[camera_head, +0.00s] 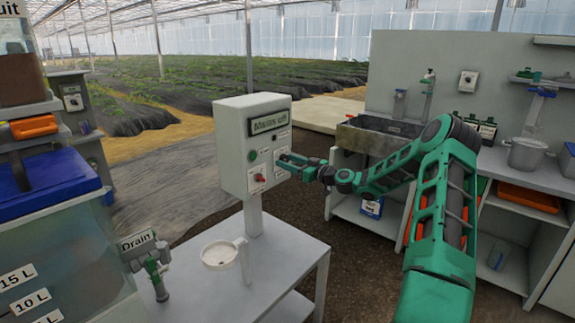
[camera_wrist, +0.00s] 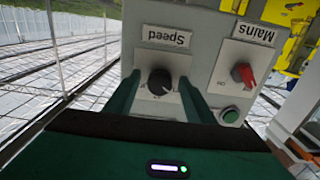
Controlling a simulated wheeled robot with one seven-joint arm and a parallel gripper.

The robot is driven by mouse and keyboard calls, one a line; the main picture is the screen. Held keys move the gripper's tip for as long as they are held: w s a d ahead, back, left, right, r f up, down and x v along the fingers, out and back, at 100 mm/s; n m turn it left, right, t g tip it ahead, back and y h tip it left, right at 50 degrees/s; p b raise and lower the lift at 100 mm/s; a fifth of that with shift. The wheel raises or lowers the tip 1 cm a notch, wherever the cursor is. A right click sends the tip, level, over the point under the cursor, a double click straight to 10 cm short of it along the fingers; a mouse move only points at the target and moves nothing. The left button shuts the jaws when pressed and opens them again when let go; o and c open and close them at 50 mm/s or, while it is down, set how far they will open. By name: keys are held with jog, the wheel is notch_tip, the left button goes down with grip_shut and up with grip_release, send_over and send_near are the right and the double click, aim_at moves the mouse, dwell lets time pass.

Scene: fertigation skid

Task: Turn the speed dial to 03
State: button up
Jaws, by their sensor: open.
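The speed dial (camera_wrist: 159,81) is a round black knob under an upside-down "Speed" label (camera_wrist: 166,38) in the wrist view. Its scale marks are too small to read. The dial sits on the front of a pale grey control box (camera_head: 232,150) on a post. My gripper (camera_wrist: 159,84) is open, with one green finger on each side of the dial. I cannot tell whether the fingers touch it. In the head view my gripper (camera_head: 287,160) reaches the box's front from the right and hides the dial.
A red Mains switch (camera_wrist: 242,74) and a green button (camera_wrist: 230,114) are close beside the dial. A display (camera_head: 268,122) tops the box; its text is unclear. A sink bench (camera_head: 375,142) is behind my arm.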

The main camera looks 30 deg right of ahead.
jog(key=shift+w, duration=0.1)
jog(key=shift+c, duration=0.7)
jog(key=c, duration=0.9)
jog(key=shift+m, duration=0.4)
jog(key=m, duration=0.4)
jog(key=shift+m, duration=0.4)
jog(key=m, duration=1.1)
jog(key=shift+d+m, duration=0.1)
jog(key=shift+m, duration=0.3)
jog(key=m, duration=0.6)
jog(key=shift+m, duration=0.4)
